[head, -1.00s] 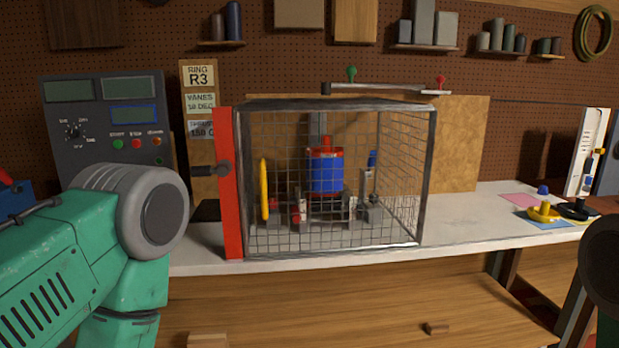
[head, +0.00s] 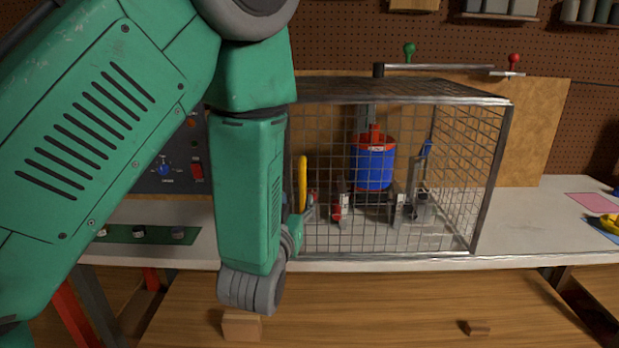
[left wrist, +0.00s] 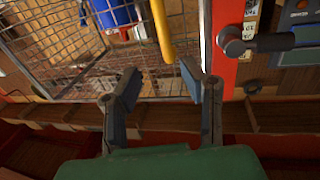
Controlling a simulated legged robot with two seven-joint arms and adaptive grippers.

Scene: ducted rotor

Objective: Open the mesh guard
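The mesh guard (head: 455,130) is a wire cage on the workbench, and it stands closed around a blue and red rotor unit (head: 373,163) and a yellow upright part (head: 302,183). In the left wrist view, the guard mesh (left wrist: 60,45) fills the upper left. Its red edge bar (left wrist: 229,40) carries a dark handle (left wrist: 233,44) at the upper right. My left gripper (left wrist: 160,78) is open and empty, with its fingers in front of the mesh, left of and apart from the handle. In the head view my left arm hides the handle and the red bar. My right gripper is not visible.
A dark control panel (head: 160,178) stands behind my left arm. A green strip with small knobs (head: 150,234) lies on the bench at left. The bench (head: 535,215) right of the guard has free room. Wooden blocks (head: 477,327) lie on the lower shelf.

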